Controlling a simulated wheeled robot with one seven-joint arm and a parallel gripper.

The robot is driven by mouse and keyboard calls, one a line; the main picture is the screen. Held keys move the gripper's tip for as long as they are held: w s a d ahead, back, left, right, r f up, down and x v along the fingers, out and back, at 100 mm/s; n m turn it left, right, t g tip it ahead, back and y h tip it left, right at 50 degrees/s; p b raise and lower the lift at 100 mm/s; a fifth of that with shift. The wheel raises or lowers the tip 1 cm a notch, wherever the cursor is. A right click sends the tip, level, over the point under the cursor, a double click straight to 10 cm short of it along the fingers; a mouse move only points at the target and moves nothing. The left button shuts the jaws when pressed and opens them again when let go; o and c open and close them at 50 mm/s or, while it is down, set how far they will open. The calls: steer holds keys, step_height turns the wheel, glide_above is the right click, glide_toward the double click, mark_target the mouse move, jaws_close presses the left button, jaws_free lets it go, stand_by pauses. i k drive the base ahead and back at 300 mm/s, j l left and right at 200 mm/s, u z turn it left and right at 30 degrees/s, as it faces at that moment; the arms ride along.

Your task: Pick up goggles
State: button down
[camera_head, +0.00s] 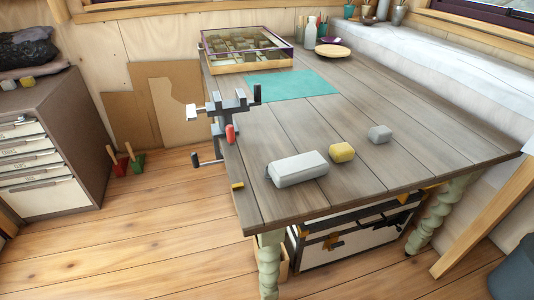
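I cannot make out any goggles in the head view. On the near part of the wooden workbench (300,115) sit a long pale grey block (297,169), a small yellow block (342,152) and a small grey block (380,134), spaced apart. My gripper is not in view, so its state and its place relative to these things do not show.
A vise (232,106) juts from the bench's left edge. A teal mat (292,85) and a compartment tray (248,64) lie farther back, near a wooden dish (333,51). A drawer cabinet (60,140) stands left. Floor (165,225) between is mostly clear.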

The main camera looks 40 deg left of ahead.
mark_target(289, 171)
steer(key=j+u, duration=0.15)
steer(key=u, duration=0.85)
steer(key=i+u, duration=0.25)
steer(key=u, duration=0.2)
steer(key=i+l+u, duration=0.2)
steer(key=u, duration=0.3)
steer(key=l, duration=0.4)
steer(key=i+l, duration=0.15)
steer(key=l, duration=0.2)
